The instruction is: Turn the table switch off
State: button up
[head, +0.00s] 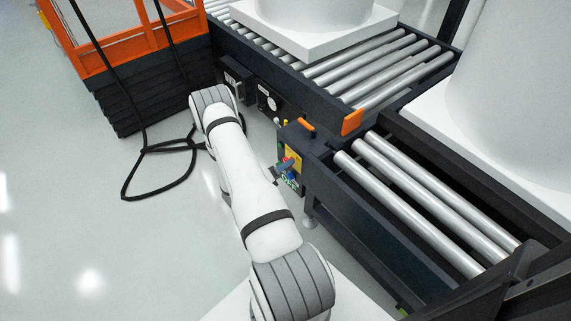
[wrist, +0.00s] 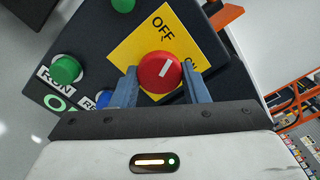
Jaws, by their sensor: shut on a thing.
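The table switch is a round red knob (wrist: 160,72) with a white pointer line, on a yellow plate (wrist: 128,48) marked OFF and ON. The line slants up and slightly right in the wrist view; I cannot tell exactly which mark it points at. My gripper (wrist: 161,82) is shut on the knob, one blue-grey finger on each side. In the head view the yellow plate (head: 293,157) shows on the dark control box (head: 297,137), and my arm hides most of the gripper.
A green RUN button (wrist: 66,69), a blue button (wrist: 103,99) and another green button (wrist: 123,4) sit close to the fingers. A roller conveyor (head: 420,200) stands right of the box. A black cable (head: 150,180) loops on the floor by an orange-framed lift (head: 150,45).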

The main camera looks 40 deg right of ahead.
jog(key=shift+s+n+p, duration=0.15)
jog(key=shift+n+p, duration=0.15)
jog(key=shift+n, duration=1.9)
jog(key=o, duration=1)
jog(key=a, duration=0.2)
jog(key=a+p, duration=0.1)
jog(key=a, duration=0.2)
jog(key=w+a, duration=0.1)
jog(key=a, duration=0.2)
jog(key=shift+r+p, duration=0.1)
jog(key=shift+p, duration=0.2)
